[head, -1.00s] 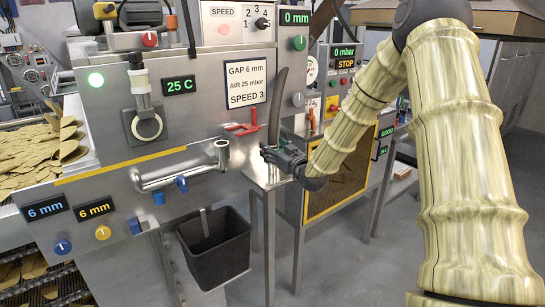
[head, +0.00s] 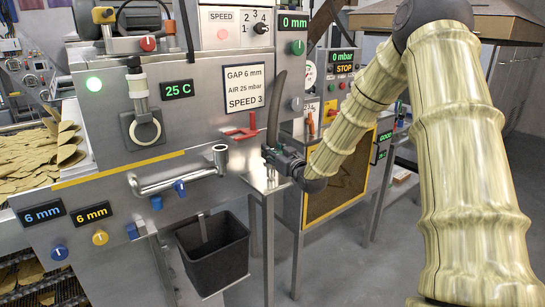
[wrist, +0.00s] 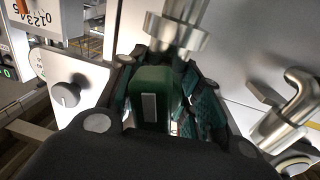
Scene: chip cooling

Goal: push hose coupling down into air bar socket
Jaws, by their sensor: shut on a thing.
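My gripper (head: 275,157) is to the right of the machine's front panel. It is shut on the hose coupling (wrist: 178,36), a silver metal piece with a wide collar, seen between the dark green finger pads at the top of the wrist view. A dark curved hose (head: 277,110) rises from the gripper in the head view. The air bar socket (head: 221,153) is the upright open end of a bent silver pipe, left of my gripper and apart from it. The pipe's bend (wrist: 292,112) shows at right in the wrist view. The coupling's lower end is hidden.
A red handle (head: 240,133) sits on the panel just above and left of my gripper. A black bin (head: 213,250) is below. A grey knob (wrist: 66,94) is at left in the wrist view.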

